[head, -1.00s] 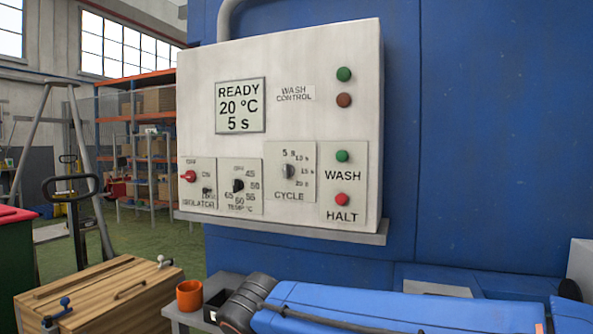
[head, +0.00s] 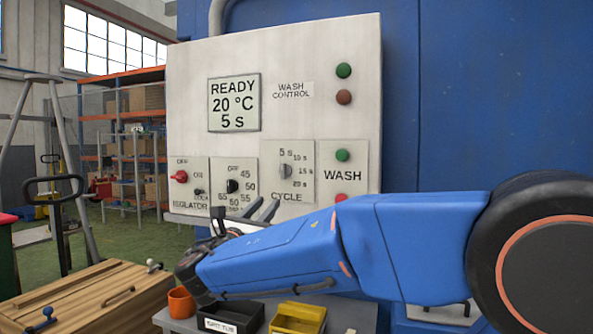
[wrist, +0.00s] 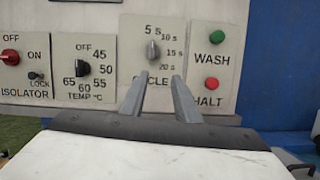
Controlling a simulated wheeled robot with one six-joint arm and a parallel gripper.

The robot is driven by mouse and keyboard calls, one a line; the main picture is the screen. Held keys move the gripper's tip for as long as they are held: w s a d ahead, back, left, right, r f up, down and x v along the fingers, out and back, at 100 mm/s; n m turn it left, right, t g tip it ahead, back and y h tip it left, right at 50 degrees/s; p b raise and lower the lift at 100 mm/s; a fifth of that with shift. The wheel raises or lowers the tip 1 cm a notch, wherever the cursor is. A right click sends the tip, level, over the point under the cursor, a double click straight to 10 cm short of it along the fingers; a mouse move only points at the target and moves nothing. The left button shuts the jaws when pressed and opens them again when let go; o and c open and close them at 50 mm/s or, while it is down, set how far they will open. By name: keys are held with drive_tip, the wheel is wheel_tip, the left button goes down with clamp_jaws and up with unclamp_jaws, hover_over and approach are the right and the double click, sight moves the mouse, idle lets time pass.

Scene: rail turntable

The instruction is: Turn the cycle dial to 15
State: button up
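The cycle dial (head: 285,171) is a small grey knob on the white wash control panel (head: 190,110), with marks 5, 10, 15 and 20 s around it. In the wrist view the dial (wrist: 152,50) stands roughly upright, toward the 5 s mark. The display (head: 234,103) reads READY, 20 °C, 5 s. My gripper (head: 262,210) is in front of the panel, below the dial. In the wrist view my gripper (wrist: 157,84) has its two fingers apart with nothing between them. The fingers partly cover the CYCLE label, and the dial lies beyond their tips.
The temperature dial (wrist: 83,69) and red isolator switch (wrist: 10,57) are left of the cycle dial. The green WASH button (wrist: 219,37) and red HALT button (wrist: 211,84) are to the right. An orange cup (head: 181,302) and yellow bin (head: 299,318) stand below, under my arm.

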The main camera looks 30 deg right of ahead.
drive_tip(key=w+a+r+n+t, duration=0.1)
drive_tip(key=r, duration=0.1)
approach(282, 167)
drive_tip(key=x, duration=0.9)
drive_tip(key=shift+w+d, duration=0.1)
drive_tip(key=shift+d, duration=0.05)
drive_tip(key=c, duration=0.7)
